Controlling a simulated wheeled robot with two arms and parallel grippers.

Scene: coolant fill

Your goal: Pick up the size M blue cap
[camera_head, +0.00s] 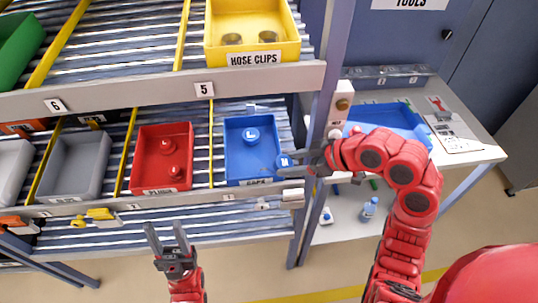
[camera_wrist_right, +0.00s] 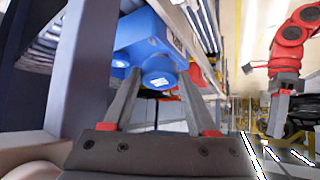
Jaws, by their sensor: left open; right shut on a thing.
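The blue cap marked M (camera_head: 284,161) is at the right front edge of the blue caps bin (camera_head: 234,172). My right gripper (camera_head: 298,160) comes in from the right and is shut on this cap. In the right wrist view the cap (camera_wrist_right: 160,68) sits between the two fingers, its white label facing the camera and too small to read. The blue bin (camera_wrist_right: 140,30) is just behind it. A blue cap marked L (camera_head: 251,135) lies inside the bin. My left gripper (camera_head: 165,230) is open and empty, low in front of the rack.
A red bin (camera_head: 150,182) and a grey bin (camera_head: 75,165) stand left of the blue bin. The shelf rail (camera_head: 150,89) runs above, with a yellow hose clips bin (camera_head: 278,50). A rack post (camera_head: 318,110) is close to my right gripper. A blue tray (camera_head: 385,112) lies on the right-hand table.

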